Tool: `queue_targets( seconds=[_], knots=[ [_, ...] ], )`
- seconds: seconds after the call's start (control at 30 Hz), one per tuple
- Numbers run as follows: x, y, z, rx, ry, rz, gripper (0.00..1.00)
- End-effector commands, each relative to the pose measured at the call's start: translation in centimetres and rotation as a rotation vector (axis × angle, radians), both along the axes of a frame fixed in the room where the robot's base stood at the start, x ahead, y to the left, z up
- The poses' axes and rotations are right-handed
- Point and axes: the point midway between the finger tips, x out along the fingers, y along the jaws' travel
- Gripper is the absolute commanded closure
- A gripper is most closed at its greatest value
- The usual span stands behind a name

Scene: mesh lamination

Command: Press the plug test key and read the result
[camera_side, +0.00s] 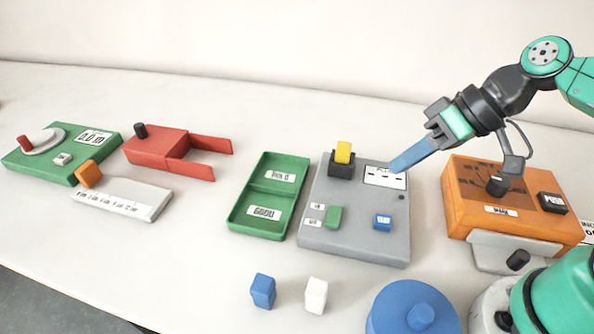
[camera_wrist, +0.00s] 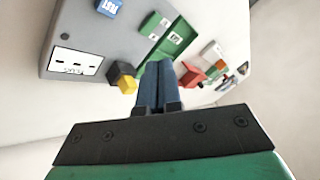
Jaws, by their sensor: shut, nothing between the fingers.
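The grey test box (camera_side: 350,243) has a blue key (camera_side: 382,222) on its top; in the wrist view this key (camera_wrist: 109,8) bears a white label that seems to read TEST. The box's white display (camera_side: 384,177) shows only short dashes, also in the wrist view (camera_wrist: 75,64). A yellow plug (camera_side: 344,152) stands upright in a black socket (camera_side: 341,170) at the box's back left. My gripper (camera_side: 394,168) is shut and empty, its blue fingers above the box's back right by the display, apart from the blue key. The fingers also show in the wrist view (camera_wrist: 158,66).
A green block (camera_side: 334,217) sits on the box's left half. A green two-part tray (camera_side: 247,208) stands close to its left, and an orange device (camera_side: 480,215) with a knob to its right. A blue block (camera_side: 263,291) and a white block (camera_side: 316,295) lie in front.

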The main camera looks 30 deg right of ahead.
Motion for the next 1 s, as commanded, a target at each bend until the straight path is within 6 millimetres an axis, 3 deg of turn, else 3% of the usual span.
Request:
queue_targets(
  seconds=[0.33,1.0],
  knots=[
    [0.1,0.0,-0.7,-0.002,0.000,-0.002,1.00],
    [0.2,-0.1,-7.1,-0.002,0.000,-0.002,1.00]
  ],
)
